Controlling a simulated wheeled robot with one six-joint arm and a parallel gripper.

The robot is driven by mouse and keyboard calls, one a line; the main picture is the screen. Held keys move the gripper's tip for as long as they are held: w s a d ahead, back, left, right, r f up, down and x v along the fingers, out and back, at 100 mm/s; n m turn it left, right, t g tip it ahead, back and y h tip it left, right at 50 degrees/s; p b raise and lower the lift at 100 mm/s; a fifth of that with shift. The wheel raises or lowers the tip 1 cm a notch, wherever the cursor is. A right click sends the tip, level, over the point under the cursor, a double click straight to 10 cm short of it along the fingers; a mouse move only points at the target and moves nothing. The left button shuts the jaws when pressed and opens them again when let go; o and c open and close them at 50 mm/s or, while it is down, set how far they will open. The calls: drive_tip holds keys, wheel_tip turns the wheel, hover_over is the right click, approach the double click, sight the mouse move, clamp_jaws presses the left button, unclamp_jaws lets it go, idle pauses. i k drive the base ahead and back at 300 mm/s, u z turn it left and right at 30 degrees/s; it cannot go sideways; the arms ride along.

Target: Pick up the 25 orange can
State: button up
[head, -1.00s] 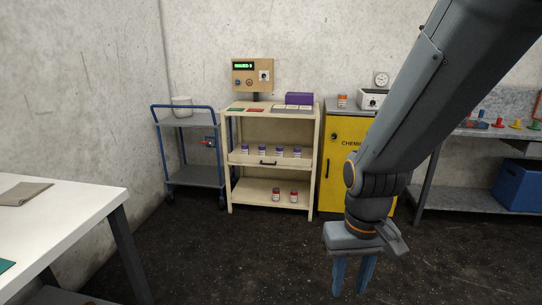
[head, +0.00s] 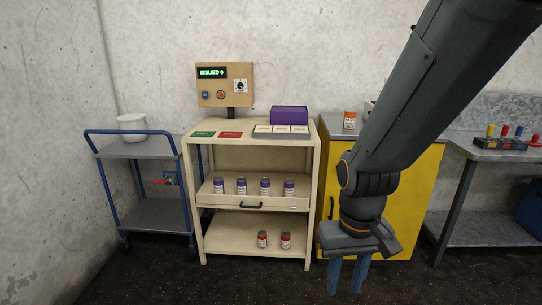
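A small orange can (head: 349,120) with a pale label stands on top of the yellow cabinet (head: 412,204), near its left edge. Its number is too small to read. My gripper (head: 346,277) hangs pointing down in front of the yellow cabinet, lower than the can and nearer to me. Its two fingers are apart with nothing between them. My arm hides part of the cabinet and its top just right of the can.
A cream shelf unit (head: 313,165) holds several purple-capped bottles (head: 241,186) and two red cans (head: 262,239). A control box (head: 225,85) stands above it. A blue-framed trolley (head: 152,148) is at left, a workbench (head: 490,153) at right. Dark floor is clear in front.

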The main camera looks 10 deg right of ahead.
sight(350, 114)
drive_tip(key=z, duration=0.15)
drive_tip(key=i, duration=1.7)
drive_tip(key=z, duration=0.15)
